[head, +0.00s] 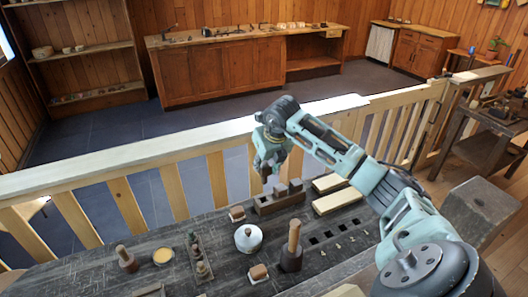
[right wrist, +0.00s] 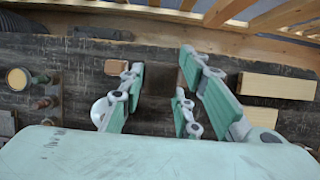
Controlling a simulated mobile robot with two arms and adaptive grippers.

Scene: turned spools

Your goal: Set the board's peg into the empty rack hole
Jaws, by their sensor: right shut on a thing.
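My right gripper (head: 267,166) hangs over the left end of a dark brown rack block (head: 268,208) on the bench. It is shut on a small dark brown piece, likely the peg (head: 266,173), which looks just above the rack. Two dark upright pieces (head: 295,186) stand in the rack's middle and right. The hole under the held piece is hard to make out. In the right wrist view the gripper (right wrist: 155,108) shows its fingers, with a bit of brown near the right one. A narrow board (head: 207,279) with several turned spools lies at the left. My left gripper is out of view.
A white lidded pot (head: 248,238), a mallet (head: 291,258) and a small brown block (head: 237,214) stand near the rack. Pale planks (head: 337,201) lie to its right. A row of dark square holes (head: 325,236) is in front. A railing (head: 200,146) runs behind the bench.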

